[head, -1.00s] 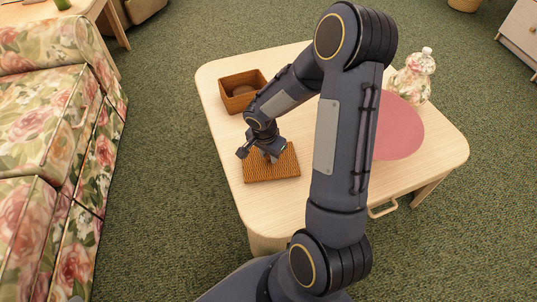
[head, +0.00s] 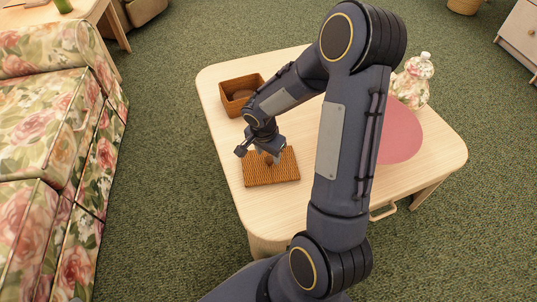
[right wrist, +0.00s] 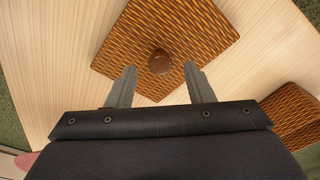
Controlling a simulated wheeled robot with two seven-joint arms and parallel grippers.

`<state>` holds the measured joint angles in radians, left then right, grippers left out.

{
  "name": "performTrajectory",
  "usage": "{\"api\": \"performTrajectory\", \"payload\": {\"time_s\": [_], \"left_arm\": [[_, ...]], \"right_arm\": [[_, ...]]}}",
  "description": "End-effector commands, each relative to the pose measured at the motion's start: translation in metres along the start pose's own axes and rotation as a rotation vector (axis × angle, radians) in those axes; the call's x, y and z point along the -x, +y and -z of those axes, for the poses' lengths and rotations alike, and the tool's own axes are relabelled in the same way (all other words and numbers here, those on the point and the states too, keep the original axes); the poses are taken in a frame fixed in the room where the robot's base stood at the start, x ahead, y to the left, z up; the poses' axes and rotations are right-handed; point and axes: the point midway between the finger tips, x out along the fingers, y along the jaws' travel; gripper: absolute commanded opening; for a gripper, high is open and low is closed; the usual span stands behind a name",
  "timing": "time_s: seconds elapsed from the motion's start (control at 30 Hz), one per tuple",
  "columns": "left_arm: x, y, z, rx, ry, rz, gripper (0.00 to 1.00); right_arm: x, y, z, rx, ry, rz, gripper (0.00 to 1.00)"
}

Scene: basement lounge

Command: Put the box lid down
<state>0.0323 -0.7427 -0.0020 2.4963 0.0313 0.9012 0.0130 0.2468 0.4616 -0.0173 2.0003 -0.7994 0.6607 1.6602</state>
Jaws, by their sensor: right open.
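The box lid (head: 285,173) is a brown woven square that lies flat on the light wood table, near its left front edge. It also shows in the right wrist view (right wrist: 190,30), with a round brown knob (right wrist: 160,62) at its middle. My right gripper (head: 257,155) is just above the lid, with its fingers apart. In the right wrist view the open fingers (right wrist: 160,85) point toward the knob, which sits free between and beyond their tips. The open woven box (head: 232,107) stands behind the lid, with something brown inside. My left gripper is not in view.
The table (head: 225,150) also holds a pink round mat (head: 402,135) and a floral lidded jar (head: 412,82) on the right. A floral sofa (head: 60,150) stands to the left. My right arm hides the table's middle.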

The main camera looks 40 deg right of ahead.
Motion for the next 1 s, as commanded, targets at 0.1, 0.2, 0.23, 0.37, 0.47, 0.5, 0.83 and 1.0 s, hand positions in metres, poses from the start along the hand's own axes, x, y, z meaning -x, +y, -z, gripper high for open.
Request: {"api": "performTrajectory", "payload": {"time_s": [0.1,0.2,0.23,0.37,0.47,0.5,0.83,1.0], "left_arm": [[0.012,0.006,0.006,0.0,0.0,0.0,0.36],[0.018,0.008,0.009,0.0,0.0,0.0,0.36],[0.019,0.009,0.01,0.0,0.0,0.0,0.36],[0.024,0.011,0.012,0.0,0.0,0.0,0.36],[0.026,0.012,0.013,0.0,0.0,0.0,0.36],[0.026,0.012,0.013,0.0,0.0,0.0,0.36],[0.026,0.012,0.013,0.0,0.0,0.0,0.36],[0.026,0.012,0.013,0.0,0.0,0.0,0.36]], "right_arm": [[0.034,-0.001,0.001,0.0,0.003,0.004,0.48],[0.055,-0.001,0.001,0.001,0.002,0.003,0.48],[0.06,-0.001,0.001,0.001,0.002,0.003,0.48],[0.079,-0.001,0.001,0.002,0.002,0.003,0.48],[0.088,0.0,0.0,0.001,0.001,0.001,0.48],[0.09,0.0,0.0,0.002,0.0,0.003,0.48],[0.171,0.047,-0.035,0.327,-0.067,0.192,0.48],[0.214,0.087,-0.078,0.642,-0.07,0.398,0.48]]}}
